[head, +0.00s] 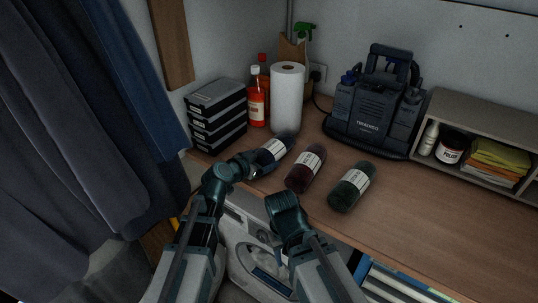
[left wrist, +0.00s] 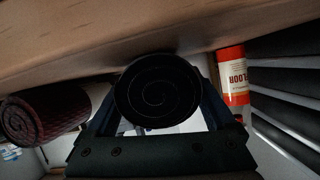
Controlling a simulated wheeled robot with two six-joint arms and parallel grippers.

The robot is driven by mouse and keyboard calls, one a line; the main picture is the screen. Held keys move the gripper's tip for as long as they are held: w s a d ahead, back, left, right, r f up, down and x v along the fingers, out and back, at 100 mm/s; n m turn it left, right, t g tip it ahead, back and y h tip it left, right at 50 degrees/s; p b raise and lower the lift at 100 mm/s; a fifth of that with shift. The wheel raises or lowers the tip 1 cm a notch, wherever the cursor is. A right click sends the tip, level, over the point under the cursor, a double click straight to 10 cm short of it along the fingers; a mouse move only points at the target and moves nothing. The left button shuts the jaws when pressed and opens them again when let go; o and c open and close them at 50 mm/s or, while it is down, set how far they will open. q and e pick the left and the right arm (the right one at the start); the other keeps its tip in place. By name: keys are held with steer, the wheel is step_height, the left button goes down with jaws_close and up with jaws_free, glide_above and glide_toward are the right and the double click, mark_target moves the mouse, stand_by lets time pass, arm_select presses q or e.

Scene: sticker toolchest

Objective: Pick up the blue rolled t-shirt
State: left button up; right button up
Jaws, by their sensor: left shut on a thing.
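The blue rolled t-shirt (head: 277,148), dark with a white label band, is at the left of a row of three rolls on the wooden worktop. My left gripper (head: 250,166) is shut on its near end. In the left wrist view the roll's dark spiral end (left wrist: 157,92) sits between the two fingers (left wrist: 158,115). I cannot tell whether the roll touches the wood. My right gripper (head: 286,206) is at the front edge of the worktop, near the dark red roll and apart from it; its fingers are too unclear to read.
A dark red roll (head: 305,168) and a green roll (head: 352,187) lie to the right. A paper towel roll (head: 287,98), a red bottle (head: 257,104) and stacked black drawers (head: 217,118) stand behind and left. A dark machine (head: 375,108) stands at the back. The worktop's right front is clear.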

arm_select(q)
step_height(320, 180, up, 10)
steer(key=p, duration=1)
